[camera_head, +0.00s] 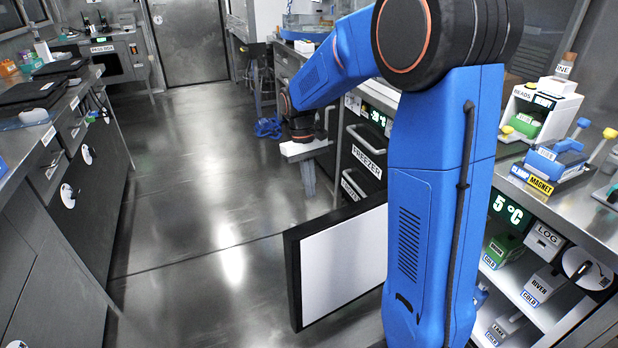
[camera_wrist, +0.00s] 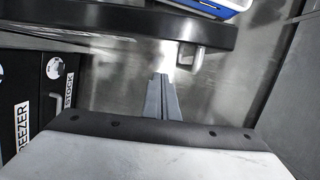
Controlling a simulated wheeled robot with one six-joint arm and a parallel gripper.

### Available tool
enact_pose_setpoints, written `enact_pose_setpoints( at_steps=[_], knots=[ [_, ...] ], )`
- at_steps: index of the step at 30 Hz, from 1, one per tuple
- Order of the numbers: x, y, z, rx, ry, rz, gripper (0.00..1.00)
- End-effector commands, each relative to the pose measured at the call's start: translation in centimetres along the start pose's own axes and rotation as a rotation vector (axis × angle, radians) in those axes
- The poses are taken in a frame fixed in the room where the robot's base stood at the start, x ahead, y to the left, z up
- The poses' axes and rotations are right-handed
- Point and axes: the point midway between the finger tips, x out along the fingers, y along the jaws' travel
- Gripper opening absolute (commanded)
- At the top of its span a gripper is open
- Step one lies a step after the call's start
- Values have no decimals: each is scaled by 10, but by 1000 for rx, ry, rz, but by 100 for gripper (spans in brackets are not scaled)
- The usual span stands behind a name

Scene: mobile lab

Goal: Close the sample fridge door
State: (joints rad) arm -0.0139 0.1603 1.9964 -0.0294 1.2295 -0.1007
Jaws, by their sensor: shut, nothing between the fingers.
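The sample fridge door (camera_head: 342,268) stands open in the head view, a black-framed panel with its white inner face toward me, jutting into the aisle. The fridge interior (camera_head: 541,285) is exposed at the right, under a 5 °C display (camera_head: 508,211). In the wrist view the door's black edge (camera_wrist: 125,23) crosses the top, with a grey handle (camera_wrist: 191,57) on its outer side. My gripper (camera_head: 308,182) is beyond the door, on its outer side. Its fingers (camera_wrist: 162,78) are together and empty, apparently short of the door. My arm hides the door's hinge side.
The freezer (camera_head: 366,150) with handled drawers stands beyond the fridge; its front also shows in the wrist view (camera_wrist: 20,110). Bench cabinets (camera_head: 85,170) line the left. The aisle floor (camera_head: 200,190) between is clear. A blue item (camera_head: 268,127) lies farther back.

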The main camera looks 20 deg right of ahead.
Motion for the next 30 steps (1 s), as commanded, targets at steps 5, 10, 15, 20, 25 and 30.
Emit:
enact_pose_setpoints(
  at_steps=[5,10,15,20,25,30],
  knots=[
    [33,0,1,0,-2,0,0],
    [47,0,15,1,2,0,0],
    [51,0,32,1,1,0,0],
    [53,0,38,1,1,0,0],
    [53,0,39,0,1,0,0],
    [53,0,39,0,1,0,0]
  ],
)
